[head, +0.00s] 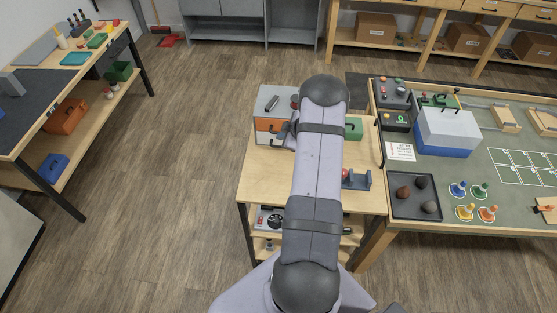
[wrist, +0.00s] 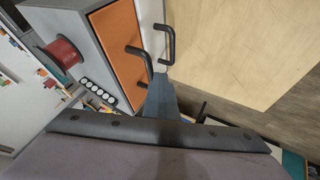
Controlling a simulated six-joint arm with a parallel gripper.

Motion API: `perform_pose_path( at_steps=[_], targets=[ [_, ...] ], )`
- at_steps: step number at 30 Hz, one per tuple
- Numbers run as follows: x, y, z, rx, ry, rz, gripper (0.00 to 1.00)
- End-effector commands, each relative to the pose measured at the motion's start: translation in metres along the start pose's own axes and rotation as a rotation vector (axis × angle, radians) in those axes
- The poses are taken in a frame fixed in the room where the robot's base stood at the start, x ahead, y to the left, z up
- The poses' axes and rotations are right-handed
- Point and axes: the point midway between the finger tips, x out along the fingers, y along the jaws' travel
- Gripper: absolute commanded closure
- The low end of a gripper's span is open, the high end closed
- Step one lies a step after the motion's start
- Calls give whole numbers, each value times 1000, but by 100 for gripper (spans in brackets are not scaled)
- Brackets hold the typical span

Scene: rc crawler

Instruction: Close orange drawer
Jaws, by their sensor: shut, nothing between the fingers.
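The orange drawer front (wrist: 116,50) is in the upper left of the wrist view, set in a grey cabinet (wrist: 75,14). It carries a dark bar handle (wrist: 139,60). The drawer looks nearly level with the cabinet, but I cannot tell exactly how far it stands out. In the head view the orange front (head: 268,125) shows left of my arm, partly hidden by it. My gripper (wrist: 163,76) is shut and empty, its tip beside the lower end of the handle; I cannot tell whether they touch. The head view hides its fingers.
A second dark handle (wrist: 168,44) is close to the right of the fingertips. The wooden tabletop (head: 262,180) before the cabinet is mostly clear. A workbench (head: 405,226) stands at the right.

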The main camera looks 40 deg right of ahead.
Motion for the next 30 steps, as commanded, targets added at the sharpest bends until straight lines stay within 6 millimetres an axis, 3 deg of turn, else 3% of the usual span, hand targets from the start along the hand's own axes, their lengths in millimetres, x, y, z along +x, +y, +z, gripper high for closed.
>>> perform_pose_path(
  at_steps=[13, 23, 26, 30],
  targets=[
    [-1, 4, 0, -1, 0, 13, 100],
    [-8, -24, 4, 0, 1, 8, 100],
    [-13, -38, 5, 0, 1, 6, 100],
    [-40, -37, 3, -3, 1, 10, 100]
  ],
)
